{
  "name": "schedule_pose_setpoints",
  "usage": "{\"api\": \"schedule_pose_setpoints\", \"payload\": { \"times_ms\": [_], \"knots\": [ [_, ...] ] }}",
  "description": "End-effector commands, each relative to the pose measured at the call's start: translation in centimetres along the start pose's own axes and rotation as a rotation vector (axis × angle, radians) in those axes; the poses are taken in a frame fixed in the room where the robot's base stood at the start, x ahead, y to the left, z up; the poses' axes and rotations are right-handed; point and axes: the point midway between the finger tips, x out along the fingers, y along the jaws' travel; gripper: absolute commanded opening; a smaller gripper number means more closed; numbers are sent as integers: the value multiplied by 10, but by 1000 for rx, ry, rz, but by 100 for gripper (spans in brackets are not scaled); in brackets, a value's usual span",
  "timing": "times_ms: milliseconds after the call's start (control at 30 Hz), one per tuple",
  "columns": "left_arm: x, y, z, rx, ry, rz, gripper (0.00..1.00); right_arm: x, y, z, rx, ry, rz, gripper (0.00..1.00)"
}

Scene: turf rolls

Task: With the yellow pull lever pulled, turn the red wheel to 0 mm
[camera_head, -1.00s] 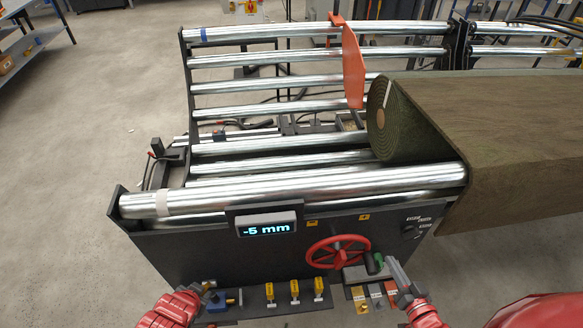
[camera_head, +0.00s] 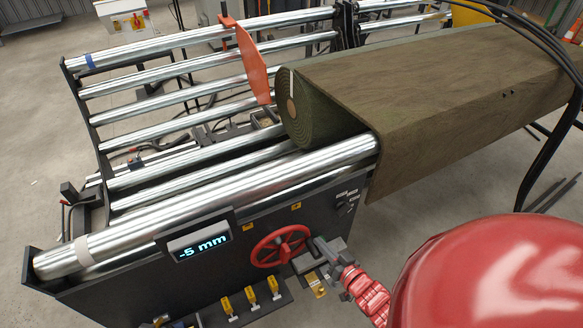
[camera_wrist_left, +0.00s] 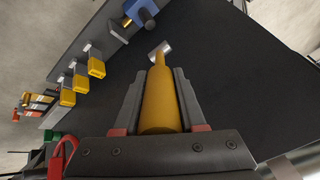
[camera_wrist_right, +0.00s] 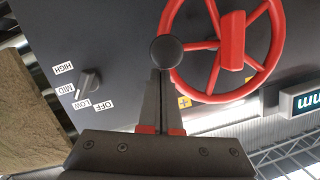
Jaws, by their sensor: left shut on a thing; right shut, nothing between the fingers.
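The red wheel (camera_head: 281,246) is on the machine's front panel, right of the display (camera_head: 199,248), which reads -5 mm. The wheel (camera_wrist_right: 224,45) fills the top of the right wrist view. A dark round knob (camera_wrist_right: 166,52) overlaps its rim there. My right gripper (camera_head: 318,246) is beside the wheel's right edge; its fingers (camera_wrist_right: 163,80) are shut and empty, with their tips at the knob. My left gripper (camera_wrist_left: 160,80) is shut on the yellow pull lever (camera_wrist_left: 162,100), around its handle. How far the lever is pulled I cannot tell. The left gripper is out of the head view.
Several small yellow levers (camera_head: 251,295) line the ledge below the panel. A turf roll (camera_head: 300,108) lies on the metal rollers (camera_head: 210,205), against an orange arm (camera_head: 250,60). A selector knob (camera_wrist_right: 89,84) is beside the wheel. A blue-handled part (camera_wrist_left: 140,10) is near the yellow lever.

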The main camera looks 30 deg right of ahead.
Motion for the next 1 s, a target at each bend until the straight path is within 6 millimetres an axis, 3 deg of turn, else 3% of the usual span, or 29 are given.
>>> {"api": "schedule_pose_setpoints", "payload": {
  "times_ms": [667,1000],
  "knots": [
    [1,2,2,-1,-6,5,0,3,6,12,105,-4,-26,0],
    [1,2,2,-1,-5,5,0,8,13,32,294,-6,-74,0]
  ]
}}
